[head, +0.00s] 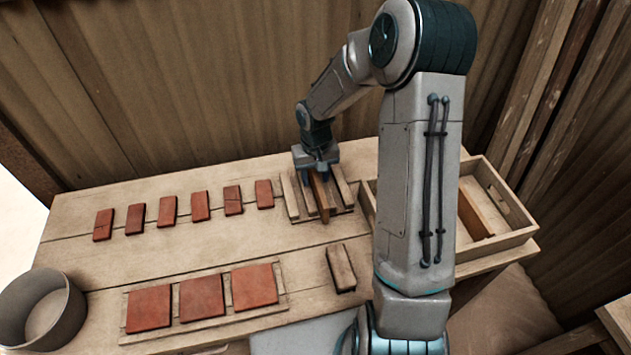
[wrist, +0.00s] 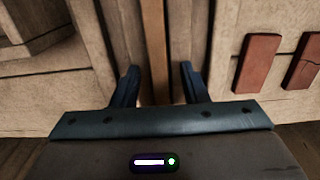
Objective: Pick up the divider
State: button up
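The divider (head: 321,198) is a thin brown wooden board standing on edge in a pale slotted wooden rack (head: 343,192) at the back of the bench. My gripper (head: 318,178) is over the rack, with its fingers pointing down at the divider. In the wrist view, the divider (wrist: 155,45) runs between the two dark fingers of my gripper (wrist: 160,70), with a gap on each side. The gripper is open and holds nothing. How deep the fingertips reach beside the board is hard to tell.
Several small red tiles (head: 168,209) lie in a row left of the rack. Three larger tiles (head: 202,298) sit on a board in front. A wooden block (head: 341,268) lies nearby. A walled wooden box (head: 513,235) is at right, a round bin (head: 42,308) at left.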

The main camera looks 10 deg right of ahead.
jog(key=shift+f, duration=0.1)
jog(key=shift+c, duration=0.3)
grip_shut()
jog(key=shift+r, duration=0.2)
